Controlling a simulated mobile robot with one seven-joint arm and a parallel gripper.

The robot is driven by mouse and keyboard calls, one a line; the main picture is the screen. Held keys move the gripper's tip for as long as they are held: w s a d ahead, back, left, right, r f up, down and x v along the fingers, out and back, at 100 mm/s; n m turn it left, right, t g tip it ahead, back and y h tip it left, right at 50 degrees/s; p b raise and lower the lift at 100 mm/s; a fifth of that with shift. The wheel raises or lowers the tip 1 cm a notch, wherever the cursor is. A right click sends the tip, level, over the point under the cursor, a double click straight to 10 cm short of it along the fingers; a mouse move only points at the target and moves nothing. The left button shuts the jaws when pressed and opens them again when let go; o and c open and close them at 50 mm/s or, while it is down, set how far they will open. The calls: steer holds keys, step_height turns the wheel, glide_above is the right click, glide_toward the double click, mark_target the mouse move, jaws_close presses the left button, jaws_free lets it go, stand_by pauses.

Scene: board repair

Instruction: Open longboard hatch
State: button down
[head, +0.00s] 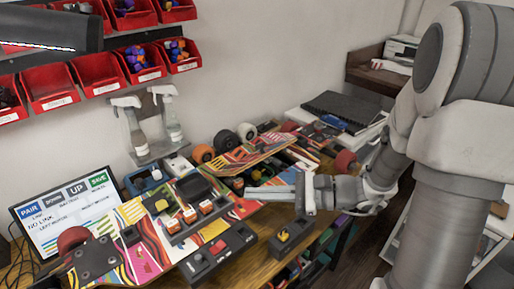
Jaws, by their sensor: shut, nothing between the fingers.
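A longboard (143,252) with a colourful striped deck lies on the workbench at the lower left. A red wheel (73,239) and a dark truck plate show at its near end. A dark box-like cover (194,187) stands at the deck's upper end; I cannot tell whether it is the hatch or whether it is open. My gripper (249,190) reaches in from the right, with its fingers pointing left. It is shut and empty, a little right of the dark cover. I cannot tell whether its tips touch anything.
A display screen (72,217) leans behind the longboard. Spray bottles (166,118) stand by the wall below red bins (101,74). Another colourful board (250,154) with wheels lies behind my gripper. A black block (217,251) and a yellow-topped block (286,237) sit near the bench's front.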

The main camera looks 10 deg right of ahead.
steer(key=w+d+f+m+t+b, duration=0.3)
steer(key=w+d+f+m+t, duration=0.3)
steer(key=d+f+m, duration=0.15)
steer(key=m+t+h+b, duration=0.2)
steer(key=m+t+h, duration=0.2)
steer(key=m+t, duration=0.1)
glide_toward(273, 182)
steer(key=x, duration=0.3)
steer(key=r+x, duration=0.1)
steer(key=x, duration=0.6)
steer(key=shift+r+b, duration=0.35)
steer(key=shift+r, duration=0.05)
steer(key=shift+w+a+r, duration=0.15)
steer(key=shift+w+r, duration=0.1)
steer(key=shift+r, duration=0.3)
steer(key=shift+w+a+r, duration=0.1)
steer(key=shift+w+r, duration=0.15)
steer(key=shift+r, duration=0.3)
steer(key=shift+w+a+r, duration=0.2)
steer(key=shift+w+r, duration=0.15)
steer(key=shift+r, duration=0.15)
steer(key=shift+r+p, duration=0.25)
steer(key=shift+p, duration=0.15)
